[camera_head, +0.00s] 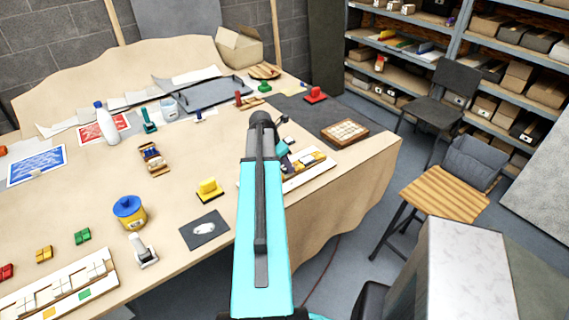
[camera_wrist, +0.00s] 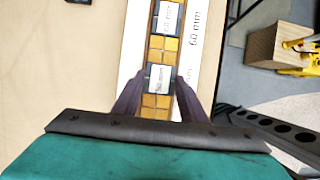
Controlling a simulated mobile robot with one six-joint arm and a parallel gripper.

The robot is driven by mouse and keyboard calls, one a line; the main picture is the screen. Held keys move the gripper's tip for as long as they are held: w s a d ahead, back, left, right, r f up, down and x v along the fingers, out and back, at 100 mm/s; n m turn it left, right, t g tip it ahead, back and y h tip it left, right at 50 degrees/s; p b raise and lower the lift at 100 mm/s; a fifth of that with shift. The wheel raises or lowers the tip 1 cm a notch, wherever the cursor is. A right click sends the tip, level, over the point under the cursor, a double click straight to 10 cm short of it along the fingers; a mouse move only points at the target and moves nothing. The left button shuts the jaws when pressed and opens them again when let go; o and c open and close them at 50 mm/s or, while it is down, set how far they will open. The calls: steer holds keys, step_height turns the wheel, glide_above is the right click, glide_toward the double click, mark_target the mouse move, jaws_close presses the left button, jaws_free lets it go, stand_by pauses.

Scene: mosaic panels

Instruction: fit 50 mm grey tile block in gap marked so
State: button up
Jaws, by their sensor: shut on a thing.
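The white mosaic panel (camera_head: 322,168) lies near the table's right end, partly behind my arm. In the wrist view its white margin (camera_wrist: 134,40) flanks a row of amber tiles (camera_wrist: 163,48) and dark-edged places with white size labels. The upper label (camera_wrist: 170,17) and the lower label (camera_wrist: 159,79) are too blurred to read surely. My gripper (camera_wrist: 158,80) points down at this row, its dark fingers on either side of it.
A second panel (camera_head: 28,302) lies at the front left, near green (camera_head: 82,236), yellow (camera_head: 44,254) and red blocks (camera_head: 7,271). The table's right edge is close to the panel.

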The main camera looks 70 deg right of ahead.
steer(key=shift+f+b, duration=0.35)
steer(key=shift+f, duration=0.55)
steer(key=o, duration=1.2)
steer(key=shift+c, duration=0.2)
steer(key=shift+r, duration=0.15)
steer(key=b+v, duration=0.4)
steer(key=v, duration=0.9)
steer(key=shift+a+r, duration=0.15)
steer(key=shift+a, duration=0.05)
stand_by(0.5)
